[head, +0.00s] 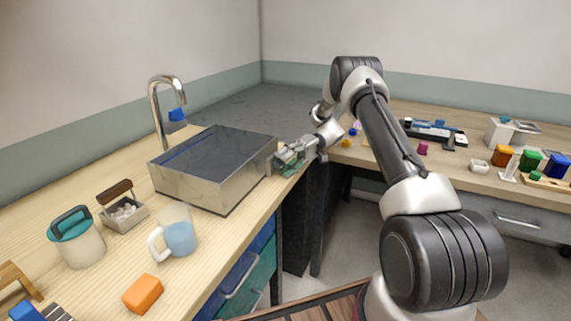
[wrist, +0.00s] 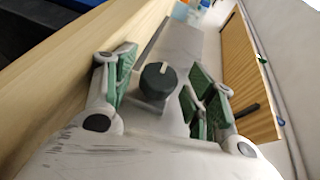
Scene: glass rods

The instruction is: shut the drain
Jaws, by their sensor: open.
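A steel sink basin (head: 190,183) stands on the wooden counter at the left of the head view. A dark round knob (wrist: 157,82) with a pale pointer line shows in the wrist view, beside the grey basin surface. My gripper (head: 289,157) is at the basin's right end in the head view. In the wrist view its green-padded fingers are open, one on each side of the knob. I cannot tell whether either pad touches it. The knob is hidden in the head view, and the drain itself is not visible.
A faucet (head: 157,112) rises behind the basin. A glass mug (head: 179,238), orange block (head: 143,294), teal-lidded jar (head: 77,240) and small basket (head: 124,213) stand on the near counter. The right bench (head: 400,165) holds several small items.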

